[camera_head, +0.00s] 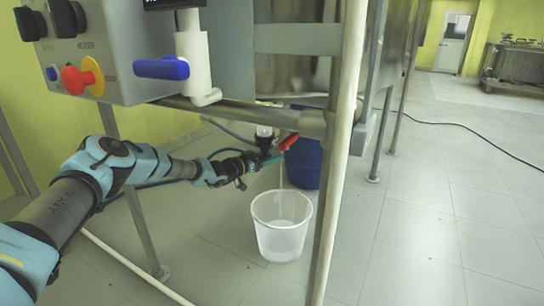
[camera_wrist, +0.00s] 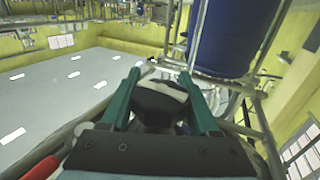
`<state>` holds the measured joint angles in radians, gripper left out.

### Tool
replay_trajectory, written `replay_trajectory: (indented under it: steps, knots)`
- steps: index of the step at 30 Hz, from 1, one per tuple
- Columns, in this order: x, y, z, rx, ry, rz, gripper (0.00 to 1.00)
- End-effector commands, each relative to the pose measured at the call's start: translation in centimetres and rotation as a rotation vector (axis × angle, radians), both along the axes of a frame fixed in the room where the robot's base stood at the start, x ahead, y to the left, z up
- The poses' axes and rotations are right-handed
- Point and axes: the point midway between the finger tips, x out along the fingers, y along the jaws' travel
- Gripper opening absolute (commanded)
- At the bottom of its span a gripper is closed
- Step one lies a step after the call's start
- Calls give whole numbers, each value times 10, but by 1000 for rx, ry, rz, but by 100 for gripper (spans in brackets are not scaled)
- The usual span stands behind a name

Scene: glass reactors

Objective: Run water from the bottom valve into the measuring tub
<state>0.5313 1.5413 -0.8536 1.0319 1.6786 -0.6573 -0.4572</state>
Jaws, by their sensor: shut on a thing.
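The bottom valve (camera_head: 264,140) hangs under the reactor frame, with a red handle (camera_head: 288,142) pointing up and right. My gripper (camera_head: 272,159) is at the valve, its green fingers just below the red handle. In the wrist view, my gripper (camera_wrist: 160,80) has its fingers on either side of a dark rounded part (camera_wrist: 160,100). It is shut on the valve; I cannot tell exactly which part. A thin stream (camera_head: 281,178) falls from the valve into the white translucent measuring tub (camera_head: 281,235). The tub stands upright on the floor with some liquid at its bottom.
A blue barrel (camera_head: 305,165) stands behind the tub; a blue barrel also shows in the wrist view (camera_wrist: 232,35). A pale upright post (camera_head: 340,160) stands right of the tub. A control box with a red knob (camera_head: 75,80) is above my arm. The floor at right is mostly clear, crossed by a black cable (camera_head: 465,128).

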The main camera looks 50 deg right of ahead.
Motion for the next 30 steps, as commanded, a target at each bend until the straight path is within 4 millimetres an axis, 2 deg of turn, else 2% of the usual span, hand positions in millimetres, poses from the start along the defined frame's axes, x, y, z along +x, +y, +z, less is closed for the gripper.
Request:
replay_trajectory:
  steps: [1, 4, 11, 19, 30]
  knots:
    - [0, 0, 0, 0, 0, -1, 18]
    - [0, 0, 0, 0, 0, -1, 6]
    - [1, -1, 4, -7, 3, 35, 6]
    - [4, -1, 8, -7, 5, 170, 6]
    - [8, -1, 3, -4, 1, 273, 6]
